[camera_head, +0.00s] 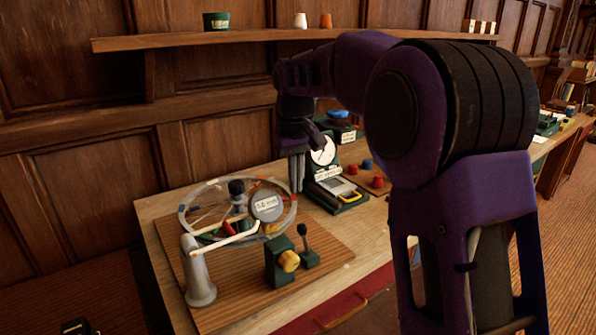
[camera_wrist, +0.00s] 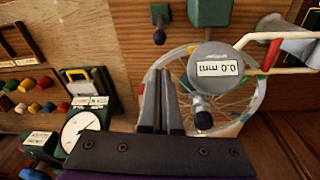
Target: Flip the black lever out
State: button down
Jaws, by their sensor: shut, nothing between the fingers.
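A black lever (camera_head: 303,236) stands on a small green base at the front right of a wooden board, beside a green block with a yellow knob (camera_head: 288,261). In the wrist view the lever's black knob (camera_wrist: 159,12) shows at the top edge. A spoked wheel (camera_head: 189,232) with coloured marks stands on the board, with a round gauge (camera_head: 266,206) and a black knob (camera_head: 236,187) at it. My gripper (camera_head: 296,188) is shut and empty, pointing down just right of the wheel and behind the lever, apart from it. Its fingers (camera_wrist: 164,74) show side by side in the wrist view.
A green dial device (camera_head: 322,152) with a tray stands close right of my gripper. Red and blue pegs (camera_head: 377,182) sit beyond it. A grey post (camera_head: 198,275) rises at the board's left. The shelf (camera_head: 250,36) runs above.

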jog(key=b, duration=0.2)
send_near(305, 241)
jog(key=shift+w+a+f, duration=0.8)
jog(key=shift+w+f, duration=1.7)
jog(key=shift+f, duration=0.35)
